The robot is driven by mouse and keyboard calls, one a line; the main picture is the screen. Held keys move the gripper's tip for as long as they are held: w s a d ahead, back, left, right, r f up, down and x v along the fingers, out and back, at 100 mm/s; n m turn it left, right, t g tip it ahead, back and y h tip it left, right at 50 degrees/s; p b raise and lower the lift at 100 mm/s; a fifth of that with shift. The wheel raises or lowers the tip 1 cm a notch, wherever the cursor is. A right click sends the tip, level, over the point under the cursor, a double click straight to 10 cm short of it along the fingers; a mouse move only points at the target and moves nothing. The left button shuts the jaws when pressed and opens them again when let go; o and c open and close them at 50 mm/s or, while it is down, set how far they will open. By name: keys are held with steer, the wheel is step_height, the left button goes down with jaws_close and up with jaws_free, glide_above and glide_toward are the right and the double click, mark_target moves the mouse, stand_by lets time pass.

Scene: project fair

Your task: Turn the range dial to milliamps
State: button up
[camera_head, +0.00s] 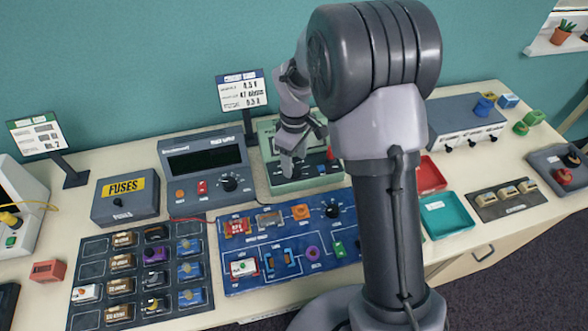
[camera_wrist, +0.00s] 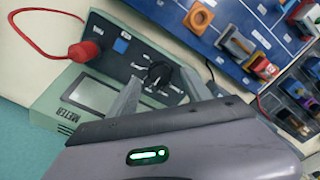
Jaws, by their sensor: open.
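The green meter (camera_wrist: 52,101) lies under my gripper in the wrist view, tilted in the picture, with a pale display (camera_wrist: 92,95). Its black range dial (camera_wrist: 158,73) shows between my two fingertips; small markings surround it, too small to read. My gripper (camera_wrist: 161,78) is open, with one finger on each side of the dial; I cannot tell whether they touch it. In the head view the meter (camera_head: 310,183) stands at the back of the table, with my gripper (camera_head: 288,170) over its front panel. The dial is hidden there.
A red plug (camera_wrist: 83,52) with a red lead and a blue socket (camera_wrist: 121,45) sit beside the dial. A blue circuit board (camera_head: 290,265) lies in front of the meter. A grey power supply (camera_head: 207,165) stands close on its left, and a red tray (camera_head: 430,174) lies to the right.

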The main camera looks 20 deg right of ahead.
mark_target(294, 171)
step_height(294, 171, down, 3)
steer(key=shift+w+a+r, duration=0.1)
steer(key=shift+r, duration=0.1)
jaws_close()
